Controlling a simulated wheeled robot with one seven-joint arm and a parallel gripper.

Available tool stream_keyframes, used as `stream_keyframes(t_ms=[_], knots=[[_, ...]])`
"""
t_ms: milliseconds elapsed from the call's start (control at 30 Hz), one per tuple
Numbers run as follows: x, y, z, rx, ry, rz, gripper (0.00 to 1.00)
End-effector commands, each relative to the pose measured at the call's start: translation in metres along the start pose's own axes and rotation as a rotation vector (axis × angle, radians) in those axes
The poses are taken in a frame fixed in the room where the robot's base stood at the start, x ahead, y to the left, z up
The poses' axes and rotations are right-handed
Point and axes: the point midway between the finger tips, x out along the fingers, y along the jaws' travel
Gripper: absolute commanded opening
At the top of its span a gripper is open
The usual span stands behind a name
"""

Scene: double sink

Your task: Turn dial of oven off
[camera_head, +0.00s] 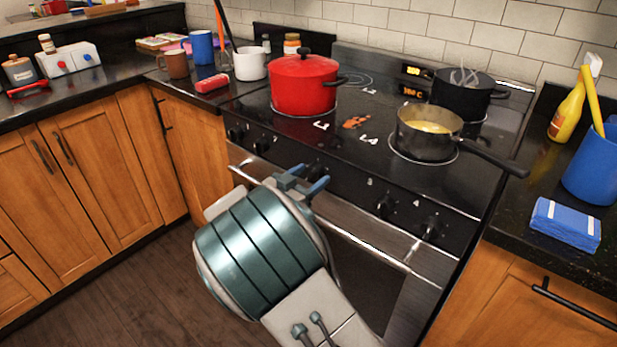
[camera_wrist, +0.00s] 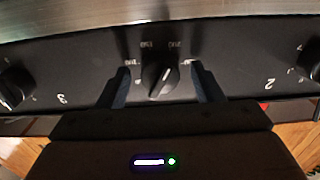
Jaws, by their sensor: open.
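The oven (camera_head: 370,225) has a black front panel with a row of black dials. In the wrist view one dial (camera_wrist: 160,78) stands between the two fingers of my gripper (camera_wrist: 162,82), its white pointer line slightly tilted. The fingers are open with a gap on each side of the dial. In the head view my gripper (camera_head: 300,182) is at the front panel, and my arm hides part of the oven front and handle. Two more dials (camera_head: 384,206) and (camera_head: 430,228) show to the right, and two (camera_head: 236,133) and (camera_head: 261,144) to the left.
A red pot (camera_head: 303,85), a pan (camera_head: 428,132) with yellow contents and a black pot (camera_head: 462,95) stand on the cooktop. The pan's handle sticks out over the right front. The oven handle (camera_head: 400,262) juts out below the panel. The floor at left is clear.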

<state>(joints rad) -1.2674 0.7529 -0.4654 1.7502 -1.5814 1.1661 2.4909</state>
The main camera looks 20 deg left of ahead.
Motion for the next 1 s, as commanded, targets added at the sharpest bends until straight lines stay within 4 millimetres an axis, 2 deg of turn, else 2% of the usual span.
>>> stream_keyframes(t_ms=[33, 67, 200, 633, 1000], knots=[[-0.0001, 0.0, 0.0, 0.0, 0.0, 0.0, 0.6], [-0.0001, 0.0, -0.0001, 0.0, 0.0, 0.0, 0.55], [-0.0002, 0.0, -0.0001, 0.0, 0.0, 0.0, 0.16], [-0.0002, 0.0004, 0.0014, -0.06, 0.0, 0.001, 0.16], [-0.0001, 0.001, 0.0029, -0.343, 0.0, 0.0, 0.16]])
